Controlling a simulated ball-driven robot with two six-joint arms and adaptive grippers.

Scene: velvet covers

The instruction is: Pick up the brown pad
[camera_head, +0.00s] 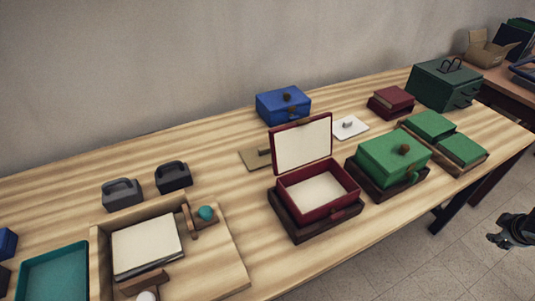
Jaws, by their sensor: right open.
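A flat brown-tan pad (250,161) with a small raised grip lies on the wooden table behind the open dark red box (318,214). The box's raised lid (301,144) hides part of its right side. My right gripper (497,232) is at the right edge of the view, over the floor beyond the table's front edge. It is dark, small in the picture and open, with nothing seen in it. It is far from the pad. My left gripper is not in view.
A blue box (283,105) stands behind the pad, and a white pad (348,128) lies to its right. Green boxes (392,158) fill the right side. Two dark grey handled blocks (173,177) stand left, near a wooden tray (222,262). The table left of the brown pad is clear.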

